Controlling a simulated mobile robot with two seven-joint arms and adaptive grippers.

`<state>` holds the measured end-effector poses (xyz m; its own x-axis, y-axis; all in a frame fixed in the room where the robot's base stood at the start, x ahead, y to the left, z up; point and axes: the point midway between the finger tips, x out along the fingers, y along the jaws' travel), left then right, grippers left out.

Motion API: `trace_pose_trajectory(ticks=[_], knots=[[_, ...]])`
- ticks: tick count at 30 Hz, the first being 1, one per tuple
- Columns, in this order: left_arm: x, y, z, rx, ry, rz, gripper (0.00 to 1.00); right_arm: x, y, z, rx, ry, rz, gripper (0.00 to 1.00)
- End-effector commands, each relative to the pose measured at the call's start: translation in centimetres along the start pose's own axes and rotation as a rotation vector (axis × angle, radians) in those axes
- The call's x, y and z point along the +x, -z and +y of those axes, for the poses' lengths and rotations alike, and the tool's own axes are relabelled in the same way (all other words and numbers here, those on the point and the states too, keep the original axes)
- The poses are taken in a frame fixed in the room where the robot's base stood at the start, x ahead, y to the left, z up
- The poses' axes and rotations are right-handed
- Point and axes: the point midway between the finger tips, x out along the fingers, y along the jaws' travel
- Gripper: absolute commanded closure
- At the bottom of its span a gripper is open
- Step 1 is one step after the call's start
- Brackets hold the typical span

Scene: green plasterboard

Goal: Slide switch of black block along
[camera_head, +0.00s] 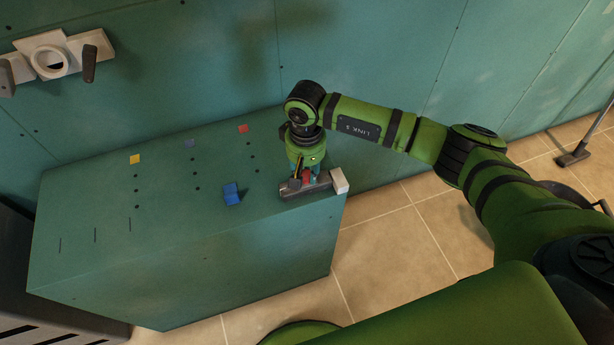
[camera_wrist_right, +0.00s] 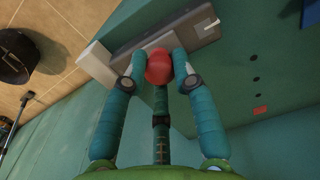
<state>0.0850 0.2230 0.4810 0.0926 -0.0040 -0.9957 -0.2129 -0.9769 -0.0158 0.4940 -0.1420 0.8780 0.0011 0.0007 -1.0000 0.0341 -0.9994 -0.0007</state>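The black block (camera_head: 322,186) is a long dark grey bar lying near the right edge of the green box top. It also shows at the top of the wrist view (camera_wrist_right: 195,24). Its red switch knob (camera_wrist_right: 158,66) sits between the fingertips of my right gripper (camera_wrist_right: 160,62), which appear to touch it from both sides. In the head view my right gripper (camera_head: 303,172) points down over the block and hides part of it; a bit of red shows there. My left gripper is not in view.
A white piece (camera_head: 340,180) is at the block's right end, by the box edge. A blue piece (camera_head: 232,193) stands on the box top (camera_head: 150,240), with yellow (camera_head: 135,159) and red (camera_head: 243,128) squares, holes and slots. A white wall fixture (camera_head: 60,55) is at upper left.

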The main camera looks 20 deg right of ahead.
Motion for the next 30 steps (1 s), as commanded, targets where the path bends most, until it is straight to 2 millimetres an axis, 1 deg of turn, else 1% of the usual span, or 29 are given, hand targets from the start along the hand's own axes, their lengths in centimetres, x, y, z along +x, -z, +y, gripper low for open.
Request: trace_pose_trajectory(ticks=[13, 30], knots=[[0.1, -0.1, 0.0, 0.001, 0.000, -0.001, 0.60, 0.1, -0.1, 0.1, 0.000, -0.002, -0.002, 0.93], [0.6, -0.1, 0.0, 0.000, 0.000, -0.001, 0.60, 0.2, -0.1, 1.3, 0.001, -0.005, -0.003, 0.93]])
